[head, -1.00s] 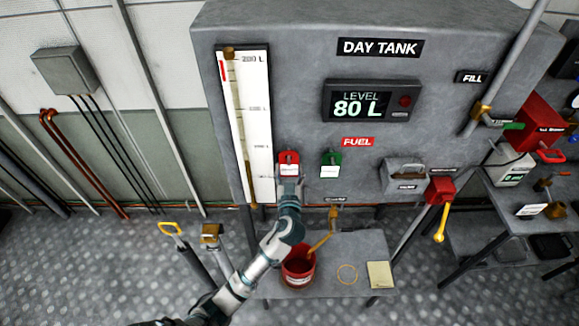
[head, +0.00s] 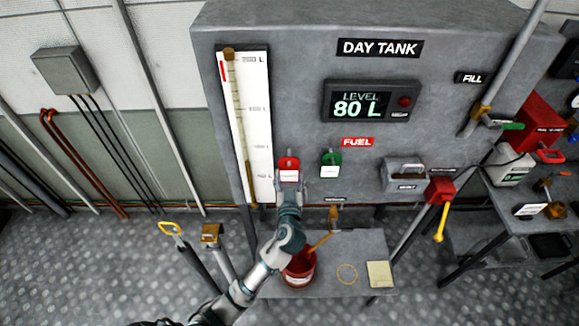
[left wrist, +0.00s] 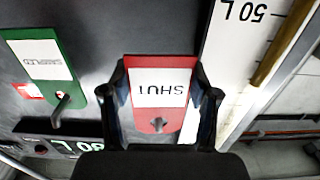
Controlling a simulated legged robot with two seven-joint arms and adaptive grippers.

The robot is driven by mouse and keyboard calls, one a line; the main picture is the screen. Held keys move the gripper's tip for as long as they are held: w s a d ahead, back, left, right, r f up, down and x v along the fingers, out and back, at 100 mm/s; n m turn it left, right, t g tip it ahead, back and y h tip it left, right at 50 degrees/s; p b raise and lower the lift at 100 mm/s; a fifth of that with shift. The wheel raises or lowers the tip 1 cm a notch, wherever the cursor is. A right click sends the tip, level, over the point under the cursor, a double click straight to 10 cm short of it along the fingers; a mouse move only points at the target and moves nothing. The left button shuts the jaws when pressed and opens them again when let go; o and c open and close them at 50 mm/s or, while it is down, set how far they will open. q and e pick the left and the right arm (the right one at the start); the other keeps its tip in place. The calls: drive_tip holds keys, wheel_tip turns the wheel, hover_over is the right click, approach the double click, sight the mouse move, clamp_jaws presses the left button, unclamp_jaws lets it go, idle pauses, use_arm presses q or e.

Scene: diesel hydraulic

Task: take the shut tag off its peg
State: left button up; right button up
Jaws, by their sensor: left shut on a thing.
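My left gripper (head: 289,187) is shut on the tag, with one finger at each side edge. A small grey spot shows at the tag's hole in the wrist view; I cannot tell whether the peg still passes through it. My right gripper is out of view.
A green tag (head: 331,165) hangs on its own peg (left wrist: 62,103) just right of the red one in the head view. The sight gauge (head: 257,125) stands close on the left.

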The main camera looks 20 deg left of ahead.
use_arm(q)
drive_tip(key=shift+s+d+r, duration=0.1)
drive_tip(key=shift+s, duration=0.05)
drive_tip(key=shift+v, duration=1.85)
drive_tip(key=shift+r, duration=0.15)
drive_tip(key=shift+b+v, duration=0.35)
drive_tip(key=shift+v, duration=2.2)
drive_tip(key=o, duration=0.5)
drive_tip(key=c, duration=0.5)
